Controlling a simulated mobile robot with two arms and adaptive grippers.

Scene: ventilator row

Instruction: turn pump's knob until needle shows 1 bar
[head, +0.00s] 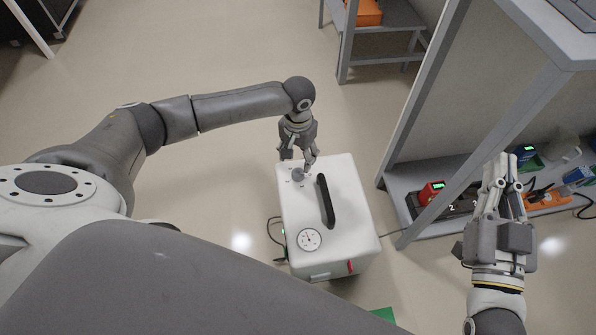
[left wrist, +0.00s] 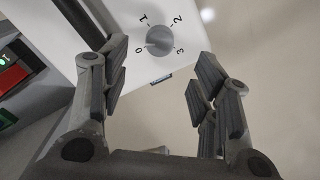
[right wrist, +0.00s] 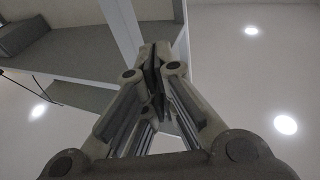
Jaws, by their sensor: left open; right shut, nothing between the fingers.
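The pump (head: 350,225) is a white box on the floor with a black carry handle (head: 326,200) and a round white dial gauge (head: 309,239) on top. The gauge's needle is too small to read surely. The pump's grey knob (left wrist: 160,40) is ringed by marks 0, 1, 2 and 3; its pointer seems to lie toward 0. My left gripper (head: 299,160) points down over the knob end of the pump. In the left wrist view its open fingers (left wrist: 158,78) are apart, with the knob beyond the tips, untouched. My right gripper (head: 502,165) is shut and empty, off to the right.
A bench with an orange box (head: 368,12) is at the back.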

